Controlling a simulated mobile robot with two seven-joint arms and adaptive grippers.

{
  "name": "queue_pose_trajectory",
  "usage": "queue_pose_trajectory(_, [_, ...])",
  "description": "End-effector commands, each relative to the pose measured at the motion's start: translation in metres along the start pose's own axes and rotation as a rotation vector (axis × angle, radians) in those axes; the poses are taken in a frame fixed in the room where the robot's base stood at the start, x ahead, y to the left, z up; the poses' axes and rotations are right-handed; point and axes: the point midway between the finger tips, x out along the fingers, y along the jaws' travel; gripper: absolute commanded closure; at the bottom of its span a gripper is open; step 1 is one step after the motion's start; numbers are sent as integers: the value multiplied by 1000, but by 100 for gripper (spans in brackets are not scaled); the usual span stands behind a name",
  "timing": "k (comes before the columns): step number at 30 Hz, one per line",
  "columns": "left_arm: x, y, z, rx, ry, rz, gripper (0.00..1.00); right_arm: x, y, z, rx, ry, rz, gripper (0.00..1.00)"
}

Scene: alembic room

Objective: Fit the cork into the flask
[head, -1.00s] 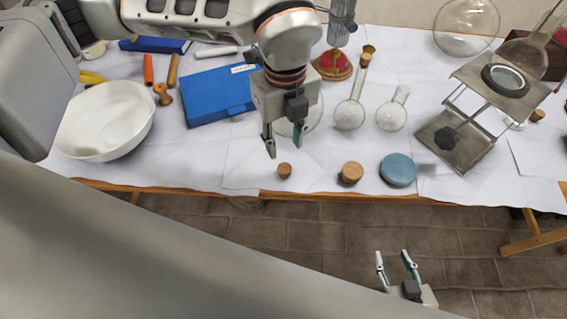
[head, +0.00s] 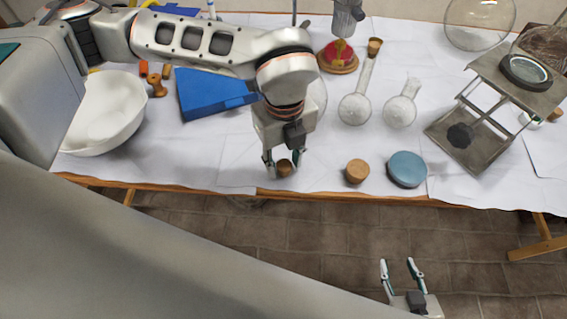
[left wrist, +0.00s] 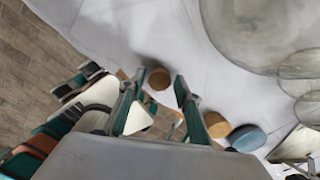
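The small brown cork (head: 285,168) stands on the white-covered table near its front edge. My left gripper (head: 283,163) is open, with one fingertip on either side of this cork. In the left wrist view the cork (left wrist: 160,78) lies between the fingertips, with a gap visible to the right finger. An open-necked round glass flask (head: 400,110) stands further back to the right. Beside it is a longer-necked flask (head: 355,108) with a cork (head: 374,45) in its mouth. My right gripper (head: 402,268) is open and empty, over the floor in front of the table.
A wider cork (head: 357,171) and a blue round disc (head: 406,169) lie right of the small cork. A metal stand (head: 465,150) is at right. A blue case (head: 205,95) and white bowl (head: 128,110) are at left. White cloth between cork and flasks is clear.

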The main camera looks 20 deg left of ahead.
Motion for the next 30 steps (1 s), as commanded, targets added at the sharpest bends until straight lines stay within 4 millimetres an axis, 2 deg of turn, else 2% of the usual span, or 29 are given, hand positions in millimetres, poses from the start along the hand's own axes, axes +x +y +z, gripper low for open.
queue_pose_trajectory(5, [-1, 0, 0, 0, 0, -1, 67, -1, 0, 0, 0, 0, -1, 60])
queue_pose_trajectory(8, [-1, 0, 0, 1, 0, 0, 93, -1, 0, 0, 0, 1, -1, 60])
queue_pose_trajectory(9, [-1, 0, 0, 1, 0, 0, 95, -1, 0, 0, 1, 1, -1, 60])
queue_pose_trajectory(19, [-2, 0, 0, 1, -1, -1, 96, -2, 0, -2, 2, 5, -1, 60])
queue_pose_trajectory(30, [-14, 0, 0, 1, -1, -2, 96, -5, 3, -15, -1, 19, 3, 60])
